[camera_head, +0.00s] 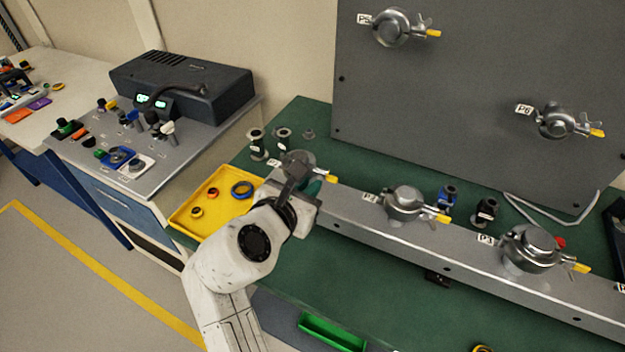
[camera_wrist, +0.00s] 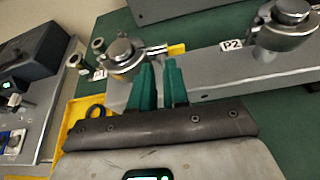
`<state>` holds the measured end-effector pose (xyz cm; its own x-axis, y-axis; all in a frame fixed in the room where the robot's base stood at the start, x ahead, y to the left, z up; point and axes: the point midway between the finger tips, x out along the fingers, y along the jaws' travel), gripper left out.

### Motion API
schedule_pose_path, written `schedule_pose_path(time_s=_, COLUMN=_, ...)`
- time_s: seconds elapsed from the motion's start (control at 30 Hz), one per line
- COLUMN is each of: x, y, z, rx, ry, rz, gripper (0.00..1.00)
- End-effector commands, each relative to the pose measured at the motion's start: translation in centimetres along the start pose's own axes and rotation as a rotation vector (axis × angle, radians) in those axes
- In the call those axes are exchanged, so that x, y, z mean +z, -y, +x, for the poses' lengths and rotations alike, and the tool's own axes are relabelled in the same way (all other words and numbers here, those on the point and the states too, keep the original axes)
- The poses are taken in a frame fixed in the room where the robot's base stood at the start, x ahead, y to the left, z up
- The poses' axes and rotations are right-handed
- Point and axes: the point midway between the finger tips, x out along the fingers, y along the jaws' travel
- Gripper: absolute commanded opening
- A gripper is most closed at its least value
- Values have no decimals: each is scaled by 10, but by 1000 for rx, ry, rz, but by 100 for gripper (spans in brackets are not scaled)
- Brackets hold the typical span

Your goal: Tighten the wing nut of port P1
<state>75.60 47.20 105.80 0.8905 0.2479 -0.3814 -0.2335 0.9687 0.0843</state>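Port P1 (camera_wrist: 122,58) is a round metal clamp at the left end of the grey rail, with its label (camera_wrist: 99,74) at its left. Its wing nut (camera_wrist: 155,49) sticks out to the right and ends in a yellow tip (camera_wrist: 177,49). In the head view, port P1 (camera_head: 296,160) is partly hidden behind my gripper (camera_head: 311,186). In the wrist view, my gripper (camera_wrist: 160,68) shows two green fingers a narrow gap apart, with nothing between them. The fingertips are just short of the wing nut in the picture; I cannot tell whether they touch it.
Port P2 (camera_head: 405,202) and port P3 (camera_head: 530,250) are farther right along the rail (camera_head: 455,238). A yellow tray (camera_head: 215,222) with rings lies left of my gripper. Small metal fittings (camera_head: 257,143) stand behind it. A grey upright panel (camera_head: 440,95) carries more ports.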

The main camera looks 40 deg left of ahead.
Motion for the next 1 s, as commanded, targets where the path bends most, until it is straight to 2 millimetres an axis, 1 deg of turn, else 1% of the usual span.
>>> schedule_pose_path(time_s=0.03, x=0, y=0, z=7, rx=-2, ry=-1, rz=-1, gripper=15)
schedule_pose_path(time_s=0.1, x=0, y=0, z=15, rx=-2, ry=0, rz=-1, gripper=15)
schedule_pose_path(time_s=0.2, x=0, y=0, z=22, rx=-2, ry=0, rz=-1, gripper=15)
schedule_pose_path(time_s=0.3, x=0, y=1, z=26, rx=-1, ry=0, rz=0, gripper=15)
schedule_pose_path(time_s=0.57, x=0, y=0, z=26, rx=-1, ry=0, rz=0, gripper=15)
schedule_pose_path(time_s=0.7, x=0, y=0, z=26, rx=-1, ry=0, rz=0, gripper=2)
schedule_pose_path(time_s=0.73, x=0, y=0, z=26, rx=-1, ry=0, rz=0, gripper=0)
schedule_pose_path(time_s=1.0, x=0, y=0, z=26, rx=-1, ry=0, rz=0, gripper=0)
